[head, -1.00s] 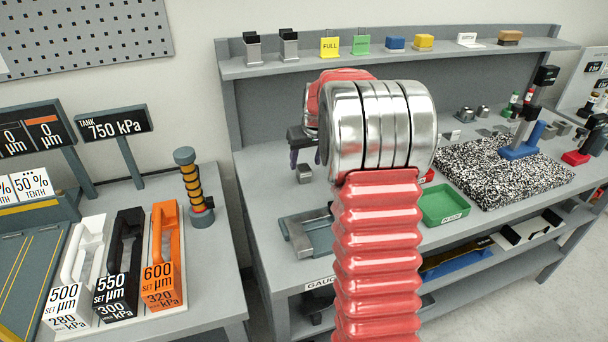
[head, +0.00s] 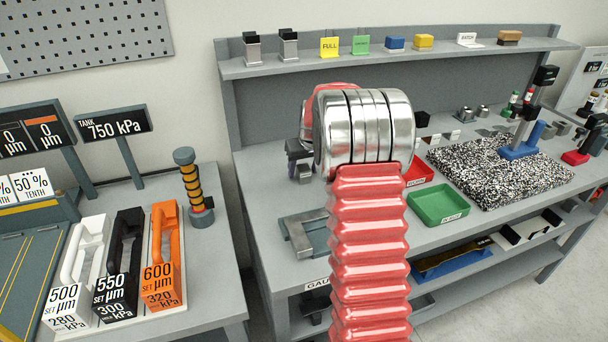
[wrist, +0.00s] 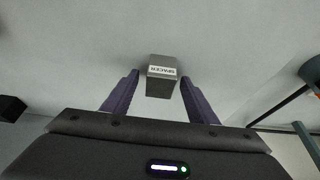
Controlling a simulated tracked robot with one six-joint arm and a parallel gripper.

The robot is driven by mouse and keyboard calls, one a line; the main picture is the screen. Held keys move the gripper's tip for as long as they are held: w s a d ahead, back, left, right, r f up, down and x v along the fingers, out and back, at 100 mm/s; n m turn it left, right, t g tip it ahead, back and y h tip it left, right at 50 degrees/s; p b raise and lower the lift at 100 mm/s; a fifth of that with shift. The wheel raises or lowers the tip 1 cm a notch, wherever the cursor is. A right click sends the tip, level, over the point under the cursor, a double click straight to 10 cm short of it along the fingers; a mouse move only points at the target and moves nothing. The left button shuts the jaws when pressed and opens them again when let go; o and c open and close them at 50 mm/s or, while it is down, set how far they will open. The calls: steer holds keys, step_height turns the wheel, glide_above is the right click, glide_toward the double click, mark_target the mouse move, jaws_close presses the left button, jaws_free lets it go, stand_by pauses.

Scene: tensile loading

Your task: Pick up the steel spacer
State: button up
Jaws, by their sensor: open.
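The steel spacer (wrist: 162,76) is a small grey block with a white label reading SPACER. In the wrist view it stands between the tips of my gripper's two purple fingers, with a gap on each side. My gripper (wrist: 160,82) is open and empty. In the head view my gripper (head: 298,158) is just left of my red and silver arm, close over the grey bench top. The spacer (head: 304,174) shows there beside the fingers, partly hidden. Whether the fingers reach low enough around it is hard to tell.
A grey metal fixture (head: 303,235) lies in front on the bench. A green tray (head: 440,205) and a red tray (head: 418,174) sit right of my arm, before a speckled slab (head: 500,170). My arm hides part of the bench middle.

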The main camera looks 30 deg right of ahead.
steer(key=shift+c, duration=0.3)
jaws_close()
stand_by(0.6)
steer(key=shift+r, duration=0.1)
